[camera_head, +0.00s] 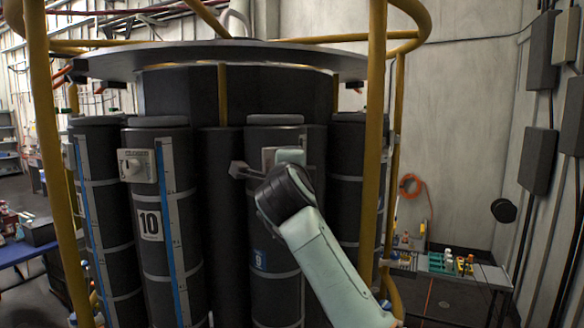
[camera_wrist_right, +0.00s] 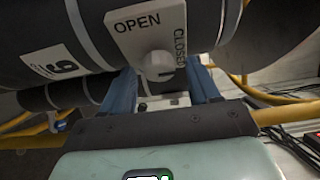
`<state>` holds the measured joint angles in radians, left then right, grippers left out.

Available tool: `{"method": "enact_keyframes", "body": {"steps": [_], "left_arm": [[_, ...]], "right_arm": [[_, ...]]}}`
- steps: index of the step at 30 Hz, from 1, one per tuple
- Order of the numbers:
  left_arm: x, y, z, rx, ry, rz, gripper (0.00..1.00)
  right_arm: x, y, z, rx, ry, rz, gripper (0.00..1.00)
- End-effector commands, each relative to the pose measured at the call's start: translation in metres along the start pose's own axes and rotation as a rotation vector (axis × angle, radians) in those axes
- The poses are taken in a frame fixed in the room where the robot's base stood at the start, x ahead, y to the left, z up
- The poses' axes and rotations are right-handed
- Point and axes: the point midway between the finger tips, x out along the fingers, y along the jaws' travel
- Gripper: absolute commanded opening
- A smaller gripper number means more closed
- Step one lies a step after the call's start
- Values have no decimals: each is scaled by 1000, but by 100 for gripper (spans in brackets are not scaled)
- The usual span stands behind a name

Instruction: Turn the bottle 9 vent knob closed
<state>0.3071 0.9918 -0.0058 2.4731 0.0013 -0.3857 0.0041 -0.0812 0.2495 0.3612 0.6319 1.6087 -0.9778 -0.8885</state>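In the head view my right wrist hides the knob and fingers. My left gripper is out of view.
Bottle 10 (camera_head: 151,260) stands to the left with its own pale knob (camera_head: 132,166). Yellow rails (camera_head: 374,130) frame the rack on both sides. A small table (camera_head: 470,270) with small items stands at right, and a blue table (camera_head: 25,252) at far left.

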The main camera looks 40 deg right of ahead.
Motion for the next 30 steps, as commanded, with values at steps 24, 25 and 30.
{"method": "enact_keyframes", "body": {"steps": [24, 25, 30], "left_arm": [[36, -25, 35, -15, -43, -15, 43], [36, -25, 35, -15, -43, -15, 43], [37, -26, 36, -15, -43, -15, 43]], "right_arm": [[-127, 1, 1, 0, -3, 0, 61], [-129, 1, 0, 0, -2, 0, 61], [-134, 0, 0, 1, 1, -1, 61]]}}
